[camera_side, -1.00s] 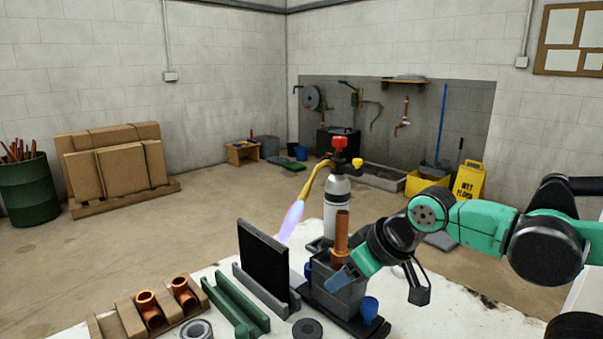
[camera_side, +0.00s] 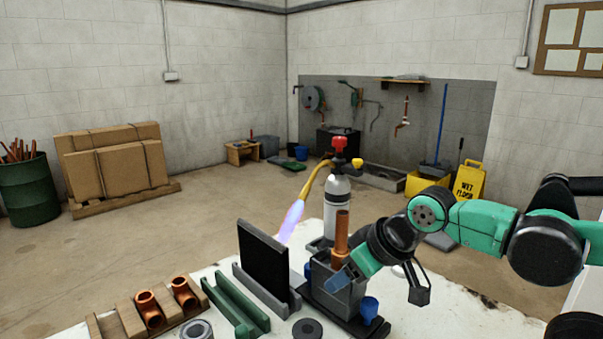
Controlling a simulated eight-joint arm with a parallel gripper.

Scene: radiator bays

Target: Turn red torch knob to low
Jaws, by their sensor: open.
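The torch (camera_side: 337,206) stands upright on a white cylinder at the back of the table. Its red knob (camera_side: 339,143) sits on top. A pale violet flame (camera_side: 291,221) burns from the curved yellow nozzle, pointing down and left. The knob's setting is too small to read. My gripper (camera_side: 419,292) is low at the right, over the table, well below and to the right of the knob. It looks open and empty, apart from the torch. Its fingers are small and dark here.
A dark upright panel (camera_side: 263,262) stands left of the torch, near the flame. A grey holder (camera_side: 335,290) with a copper pipe (camera_side: 341,235) stands in front of the torch.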

